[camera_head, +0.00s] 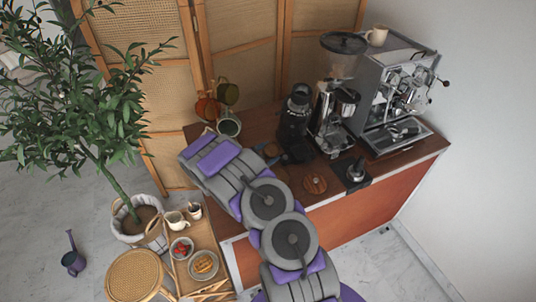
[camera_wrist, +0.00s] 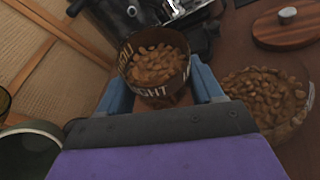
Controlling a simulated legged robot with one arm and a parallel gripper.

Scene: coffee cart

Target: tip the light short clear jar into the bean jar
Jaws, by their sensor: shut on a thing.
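In the wrist view my gripper (camera_wrist: 163,88) is shut on a short clear jar (camera_wrist: 158,72) with dark lettering that reads in part "IGHT". The jar holds brown beans, and its blue fingers grip it on both sides. The jar looks roughly upright. A wider clear bean jar (camera_wrist: 301,110), open at the top and filled with beans, stands on the dark wood to the right, apart from the held jar. In the head view my arm hides most of both jars.
A round wooden lid (camera_head: 315,184) lies on the cart top (camera_head: 340,195); it also shows in the wrist view (camera_wrist: 285,30). A black grinder (camera_head: 294,125), a second grinder (camera_head: 333,112) and an espresso machine (camera_head: 395,85) stand behind.

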